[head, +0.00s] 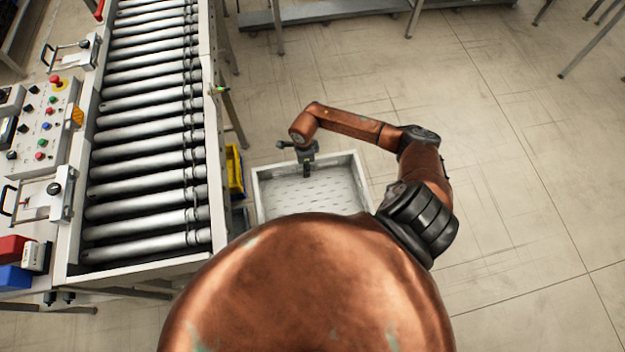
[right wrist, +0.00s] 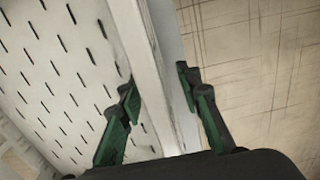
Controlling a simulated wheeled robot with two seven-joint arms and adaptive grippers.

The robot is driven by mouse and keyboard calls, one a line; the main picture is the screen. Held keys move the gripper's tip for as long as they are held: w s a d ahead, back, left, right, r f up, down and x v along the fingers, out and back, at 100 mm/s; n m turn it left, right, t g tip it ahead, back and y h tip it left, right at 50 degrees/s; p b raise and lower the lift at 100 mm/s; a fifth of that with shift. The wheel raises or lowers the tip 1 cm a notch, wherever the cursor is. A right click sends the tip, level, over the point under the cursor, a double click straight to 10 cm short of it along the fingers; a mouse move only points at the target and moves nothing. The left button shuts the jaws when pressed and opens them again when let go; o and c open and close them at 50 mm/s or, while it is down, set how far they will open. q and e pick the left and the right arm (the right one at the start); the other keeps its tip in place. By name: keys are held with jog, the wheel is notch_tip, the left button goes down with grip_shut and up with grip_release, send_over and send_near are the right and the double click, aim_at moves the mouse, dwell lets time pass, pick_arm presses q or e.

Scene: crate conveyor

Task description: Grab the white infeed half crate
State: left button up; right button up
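The white half crate (head: 257,196) sits low on the right side of the conveyor. It looks empty, with a slotted bottom, and my body hides its near part. My right gripper (head: 307,172) is at its far wall, fingers pointing down. In the right wrist view the crate wall (right wrist: 152,50) runs between the two green-padded fingers (right wrist: 157,87). One finger is on the slotted inner side, the other on the floor side. The fingers are spread, and I cannot tell whether either touches the wall. My left gripper is not in view.
A roller conveyor (head: 150,133) fills the left, with a button panel (head: 38,122) beside it. A yellow bin (head: 235,172) stands between conveyor and crate. Red (head: 12,247) and blue (head: 13,278) bins are at lower left. The floor to the right is clear.

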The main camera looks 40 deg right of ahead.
grip_shut()
dwell(0.4)
dwell(0.4)
